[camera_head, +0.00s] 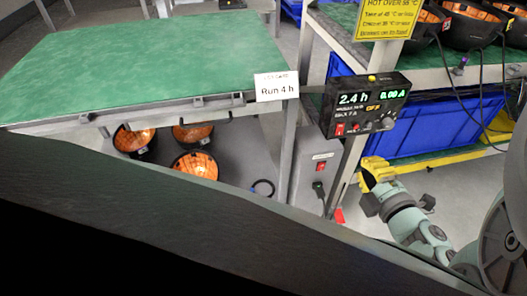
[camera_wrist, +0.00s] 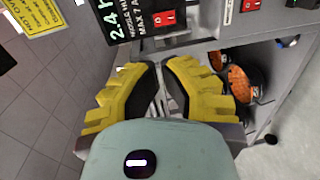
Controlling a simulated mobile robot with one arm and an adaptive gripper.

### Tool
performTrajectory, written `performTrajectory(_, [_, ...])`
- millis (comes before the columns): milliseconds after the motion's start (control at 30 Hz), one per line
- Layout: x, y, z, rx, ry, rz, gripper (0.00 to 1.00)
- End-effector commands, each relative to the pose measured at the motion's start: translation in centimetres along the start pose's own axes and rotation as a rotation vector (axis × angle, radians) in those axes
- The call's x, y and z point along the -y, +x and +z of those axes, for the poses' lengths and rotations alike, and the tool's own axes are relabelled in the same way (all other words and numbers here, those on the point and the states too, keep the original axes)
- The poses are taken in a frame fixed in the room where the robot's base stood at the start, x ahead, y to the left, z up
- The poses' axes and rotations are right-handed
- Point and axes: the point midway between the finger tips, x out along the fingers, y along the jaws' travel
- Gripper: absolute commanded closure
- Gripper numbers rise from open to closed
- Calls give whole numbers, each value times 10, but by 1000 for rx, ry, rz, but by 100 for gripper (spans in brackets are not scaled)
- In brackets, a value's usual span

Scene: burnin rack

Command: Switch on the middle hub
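A black hub box (camera_head: 365,103) is fixed to the rack post in the head view. Its display reads 2.4 h and 0.00 A, with OFF in orange and a red switch at lower left. The wrist view shows part of this box (camera_wrist: 128,18) at the top, with its red switch (camera_wrist: 166,17). Whether it is the middle hub, I cannot tell. My gripper (camera_head: 376,168) is below and right of the box, apart from it. In the wrist view its yellow fingers (camera_wrist: 161,64) point toward the post, close together with nothing seen between them. The tips' exact spacing is unclear.
A grey box (camera_head: 310,182) with a red switch and plug sits low behind the post. A Run 4 h card (camera_head: 277,87) hangs at the green bench (camera_head: 150,60). Orange-lit lamps (camera_head: 197,165) sit below. A blue bin (camera_head: 420,125) and yellow-edged shelf are behind my gripper.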

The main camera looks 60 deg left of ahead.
Motion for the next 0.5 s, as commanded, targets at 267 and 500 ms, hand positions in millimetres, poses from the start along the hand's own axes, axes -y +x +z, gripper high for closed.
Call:
performTrajectory(267, [13,2,0,-1,-25,-17,100])
performTrajectory(500, [12,2,0,-1,-24,-16,100])
